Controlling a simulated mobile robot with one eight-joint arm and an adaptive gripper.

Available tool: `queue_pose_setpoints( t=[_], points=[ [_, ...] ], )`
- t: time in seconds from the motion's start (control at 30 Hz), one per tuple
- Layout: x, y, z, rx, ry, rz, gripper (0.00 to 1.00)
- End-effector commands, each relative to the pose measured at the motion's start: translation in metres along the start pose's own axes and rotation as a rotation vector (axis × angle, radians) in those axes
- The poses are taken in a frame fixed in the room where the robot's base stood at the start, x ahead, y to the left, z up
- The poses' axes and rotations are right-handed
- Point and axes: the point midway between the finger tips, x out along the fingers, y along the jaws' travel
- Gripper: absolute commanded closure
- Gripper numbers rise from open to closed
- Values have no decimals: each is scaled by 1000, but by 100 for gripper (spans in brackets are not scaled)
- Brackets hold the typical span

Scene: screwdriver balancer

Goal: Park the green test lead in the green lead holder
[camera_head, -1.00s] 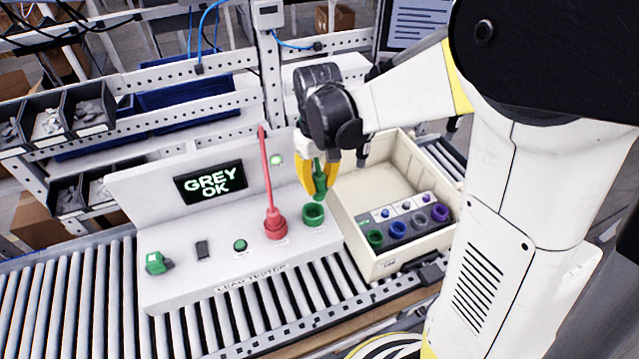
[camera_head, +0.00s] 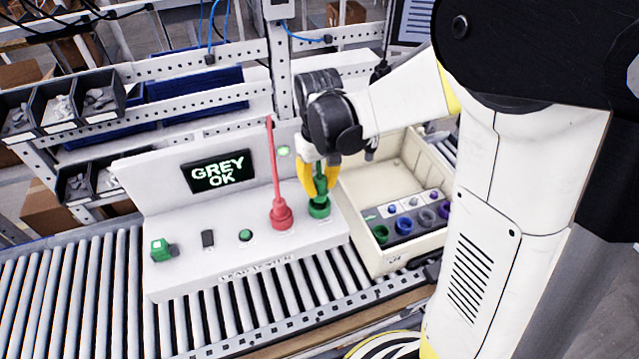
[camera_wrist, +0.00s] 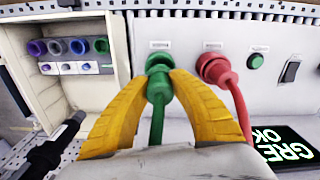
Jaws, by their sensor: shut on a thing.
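My gripper (camera_head: 321,194) has yellow fingers shut on the green test lead (camera_wrist: 157,112). It is over the green lead holder (camera_head: 319,210), a green ring on the sloping white lead tester. In the wrist view the green holder (camera_wrist: 158,63) is straight ahead, and the lead's green plug lines up with its opening and appears to meet it. The fingertips are close to the ring. How deep the plug sits is hidden. The lead's upper part rises between the fingers and is partly covered by my gripper in the head view.
A red lead (camera_head: 274,170) stands upright in the red holder (camera_head: 281,217), just left of the green one. A cream bin (camera_head: 385,262) with several coloured sockets stands to the right. A green button (camera_head: 246,235) is further left.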

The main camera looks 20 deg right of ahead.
Motion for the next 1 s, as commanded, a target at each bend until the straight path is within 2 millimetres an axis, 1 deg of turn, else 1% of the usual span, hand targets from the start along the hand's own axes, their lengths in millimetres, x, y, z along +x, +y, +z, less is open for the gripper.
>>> queue_pose_setpoints(
  t=[0.57,1.0],
  points=[
    [0,0,0,0,0,0,100],
    [12,0,0,0,0,0,100]
  ],
)
